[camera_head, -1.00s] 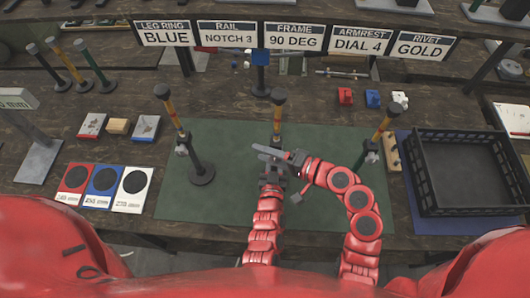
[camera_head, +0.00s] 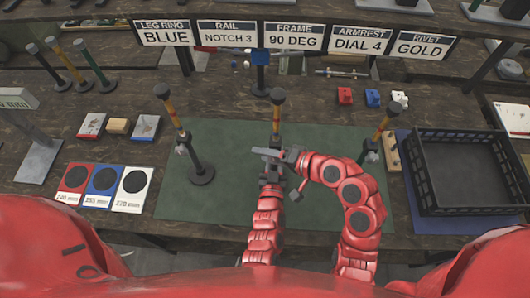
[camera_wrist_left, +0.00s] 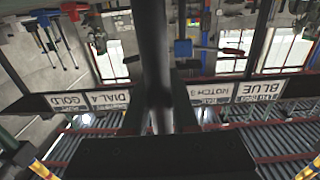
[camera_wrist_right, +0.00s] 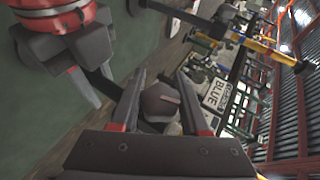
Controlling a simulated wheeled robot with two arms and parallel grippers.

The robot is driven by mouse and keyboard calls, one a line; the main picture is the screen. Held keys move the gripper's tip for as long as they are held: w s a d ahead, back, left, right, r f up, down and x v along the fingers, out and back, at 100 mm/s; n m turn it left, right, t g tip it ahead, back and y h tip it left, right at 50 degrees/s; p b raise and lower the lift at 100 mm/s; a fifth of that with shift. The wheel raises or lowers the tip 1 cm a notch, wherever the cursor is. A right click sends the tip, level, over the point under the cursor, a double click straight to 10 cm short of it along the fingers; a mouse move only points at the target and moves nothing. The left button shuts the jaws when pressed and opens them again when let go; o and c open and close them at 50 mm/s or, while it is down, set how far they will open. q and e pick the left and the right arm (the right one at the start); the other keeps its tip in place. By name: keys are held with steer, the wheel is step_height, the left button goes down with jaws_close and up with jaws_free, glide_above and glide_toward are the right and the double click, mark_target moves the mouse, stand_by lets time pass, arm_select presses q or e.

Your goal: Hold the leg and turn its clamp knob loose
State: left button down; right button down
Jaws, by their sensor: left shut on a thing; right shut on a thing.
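The middle leg (camera_head: 277,118) stands upright on the green mat, with a dark top and a yellow band. Its lower part is hidden behind my grippers. My left gripper (camera_head: 270,174) is shut on the leg; the left wrist view shows the dark tube (camera_wrist_left: 155,55) between the jaws. My right gripper (camera_head: 275,153) is at the leg just above the left one. In the right wrist view its fingers are shut on a dark rounded clamp knob (camera_wrist_right: 160,102). The knob is hidden in the head view.
Similar legs stand at the left (camera_head: 174,120) and right (camera_head: 382,130) of the green mat (camera_head: 230,205). A black crate (camera_head: 465,211) is at the right. Red, blue and white cards (camera_head: 103,180) lie at the left. Signs (camera_head: 294,36) hang at the back.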

steer(key=shift+d+f+n+g+h, duration=0.15)
steer(key=shift+d+f+n+h, duration=0.1)
steer(key=shift+h, duration=0.7)
steer(key=shift+d+f+n+g+h, duration=0.15)
steer(key=shift+n+h, duration=0.1)
steer(key=shift+h, duration=1)
steer(key=shift+c, duration=1.9)
jaws_free()
steer(key=shift+a+r+y, duration=0.1)
steer(key=shift+y, duration=0.5)
